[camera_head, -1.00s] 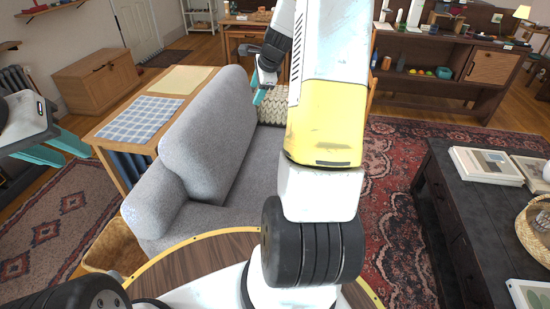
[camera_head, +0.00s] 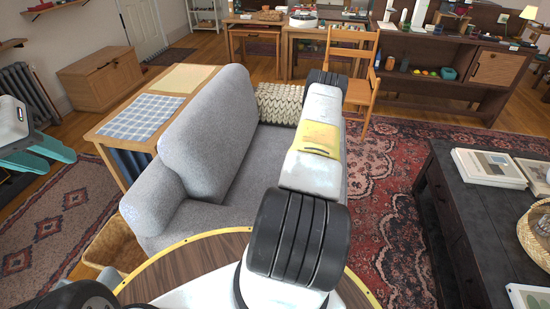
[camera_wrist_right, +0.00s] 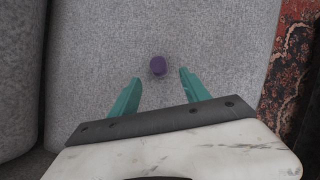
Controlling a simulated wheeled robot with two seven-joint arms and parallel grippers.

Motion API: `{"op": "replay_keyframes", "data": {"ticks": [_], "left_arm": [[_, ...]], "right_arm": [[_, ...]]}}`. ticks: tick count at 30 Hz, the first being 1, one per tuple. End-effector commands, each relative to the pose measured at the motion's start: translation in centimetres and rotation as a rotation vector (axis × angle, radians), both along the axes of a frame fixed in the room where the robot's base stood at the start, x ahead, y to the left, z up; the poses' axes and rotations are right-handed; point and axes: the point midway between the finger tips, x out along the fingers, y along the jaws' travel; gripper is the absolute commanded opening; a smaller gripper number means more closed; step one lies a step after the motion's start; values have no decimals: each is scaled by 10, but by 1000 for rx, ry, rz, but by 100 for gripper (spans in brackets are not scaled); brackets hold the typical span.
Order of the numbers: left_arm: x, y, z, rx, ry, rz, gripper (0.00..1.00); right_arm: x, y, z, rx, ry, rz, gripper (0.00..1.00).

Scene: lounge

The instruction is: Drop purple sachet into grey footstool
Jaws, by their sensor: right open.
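The small purple sachet (camera_wrist_right: 158,66) lies on the light grey sofa seat (camera_wrist_right: 100,40) in the right wrist view. My right gripper (camera_wrist_right: 154,84) is open above the seat, its two teal fingers apart, with the sachet just beyond the fingertips and roughly between them. Nothing is held in it. In the head view, my right arm hides that gripper and the sachet. My left gripper (camera_head: 66,148) is at the left edge of the head view, its two teal fingers apart and empty. I cannot make out a grey footstool in either view.
The grey sofa (camera_head: 205,130) stands ahead, with a knitted cushion (camera_head: 280,102) at its far end. A side table (camera_head: 185,78) stands behind its backrest and a basket (camera_head: 110,242) by its near end. A dark coffee table (camera_head: 450,210) is at right; patterned rug (camera_head: 395,215) lies between.

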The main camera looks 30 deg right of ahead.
Motion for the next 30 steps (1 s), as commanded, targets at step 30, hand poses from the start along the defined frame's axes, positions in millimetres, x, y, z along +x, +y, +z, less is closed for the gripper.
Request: {"op": "replay_keyframes", "data": {"ticks": [30], "left_arm": [[0, 0, 0, 0, 0, 0, 32]], "right_arm": [[33, -9, -67, 1, 1, 1, 55]]}}
